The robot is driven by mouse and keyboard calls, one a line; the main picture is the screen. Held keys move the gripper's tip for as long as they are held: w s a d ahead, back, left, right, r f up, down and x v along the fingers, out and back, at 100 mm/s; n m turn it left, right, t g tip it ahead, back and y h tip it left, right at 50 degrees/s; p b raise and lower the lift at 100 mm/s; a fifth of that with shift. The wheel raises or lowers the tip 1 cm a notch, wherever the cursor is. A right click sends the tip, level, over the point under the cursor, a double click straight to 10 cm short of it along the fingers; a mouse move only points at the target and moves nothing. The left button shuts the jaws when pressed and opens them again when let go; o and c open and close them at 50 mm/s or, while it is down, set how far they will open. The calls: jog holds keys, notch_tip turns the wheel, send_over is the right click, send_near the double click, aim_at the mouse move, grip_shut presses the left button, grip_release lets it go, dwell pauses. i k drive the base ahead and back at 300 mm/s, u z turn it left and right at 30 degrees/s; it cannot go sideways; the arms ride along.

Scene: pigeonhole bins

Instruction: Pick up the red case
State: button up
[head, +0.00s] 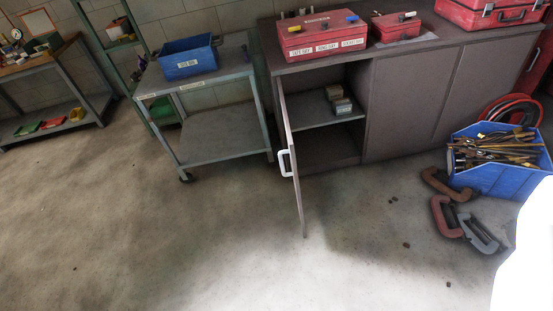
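A red case (488,14) with dark latches and a handle lies on the dark cabinet top (425,52) at the upper right; the picture's top edge cuts it off. Two other red boxes share that top. One is a larger box (322,38) with white labels and small items on its lid, and the other is a small flat box (396,26). My gripper's fingers do not show. A bright white shape at the lower right edge is too washed out to identify.
The cabinet door (291,150) stands open into the floor space. A wheeled cart (215,125) with a blue bin (188,57) stands left of it. A blue crate of tools (505,172) and clamps (445,216) are on the floor at right. The left and front floor is mostly clear.

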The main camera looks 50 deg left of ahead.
aim_at(404, 33)
jog(key=u, duration=1.1)
jog(key=i, duration=1)
